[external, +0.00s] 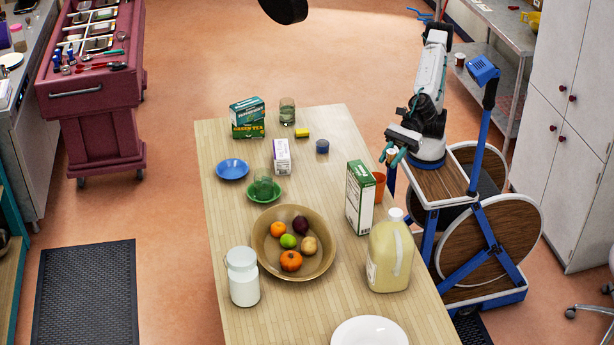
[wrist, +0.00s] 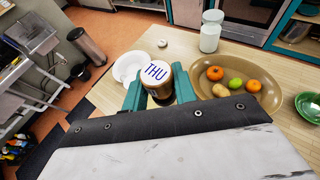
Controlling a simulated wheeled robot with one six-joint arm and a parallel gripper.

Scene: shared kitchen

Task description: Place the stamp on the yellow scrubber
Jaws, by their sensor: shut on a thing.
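The stamp (wrist: 155,73) has a round pale top marked THU and a brown body. It is between the two teal fingers of my gripper (wrist: 159,90), which is shut on it. In the external view, my gripper (external: 391,156) is at the table's right edge, beside an orange cup. The stamp's lower part is partly hidden there. The yellow scrubber (external: 302,132) lies flat on the far part of the table, left of and beyond my gripper. It does not show in the wrist view.
A small blue cup (external: 322,146), a glass (external: 287,111), a green tea box (external: 247,118) and a white-purple carton (external: 282,156) stand near the scrubber. A tall green-white box (external: 360,197) and the orange cup (external: 379,186) stand near my gripper. A fruit bowl (external: 262,256) is nearer the front.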

